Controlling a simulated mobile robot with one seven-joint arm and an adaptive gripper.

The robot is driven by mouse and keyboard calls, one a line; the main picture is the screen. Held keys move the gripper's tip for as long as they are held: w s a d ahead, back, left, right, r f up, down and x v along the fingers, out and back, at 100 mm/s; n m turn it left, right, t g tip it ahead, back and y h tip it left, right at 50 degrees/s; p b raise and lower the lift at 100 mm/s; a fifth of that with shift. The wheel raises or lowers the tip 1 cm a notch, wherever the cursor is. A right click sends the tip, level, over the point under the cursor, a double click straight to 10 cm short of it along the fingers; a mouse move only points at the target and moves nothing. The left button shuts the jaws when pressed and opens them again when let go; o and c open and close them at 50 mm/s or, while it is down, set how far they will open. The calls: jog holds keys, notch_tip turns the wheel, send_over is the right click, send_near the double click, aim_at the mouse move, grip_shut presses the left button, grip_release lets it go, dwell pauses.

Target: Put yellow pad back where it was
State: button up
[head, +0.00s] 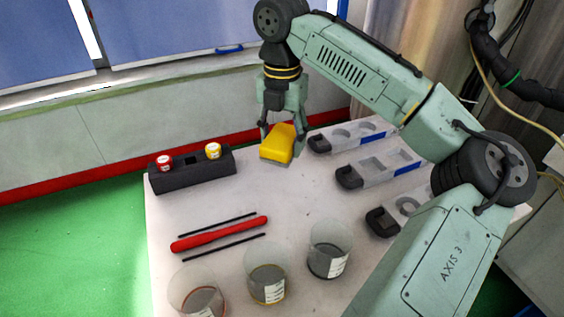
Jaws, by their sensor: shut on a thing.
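The yellow pad (279,142) is a small yellow block with a greyish underside, near the back edge of the white table. My gripper (284,128) points down and is shut on the yellow pad from above. The pad is slightly tilted in the picture. I cannot tell whether its underside touches the table or hangs just above it.
A black holder (193,172) with a red-capped and a yellow-capped vial stands at the back left. A red rod (219,234) lies between two thin black sticks. Clear beakers (267,283) stand in front. Grey moulds with black handles (378,167) lie at the right. The table (290,195) is clear centrally.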

aim_at(282, 137)
notch_tip(282, 137, down, 8)
jog(key=shift+r+p, duration=0.25)
jog(key=shift+p, duration=0.05)
jog(key=shift+f, duration=0.1)
jog(key=o, duration=1.2)
notch_tip(282, 137, up, 12)
jog(key=shift+r+b, duration=0.15)
jog(key=shift+b, duration=0.2)
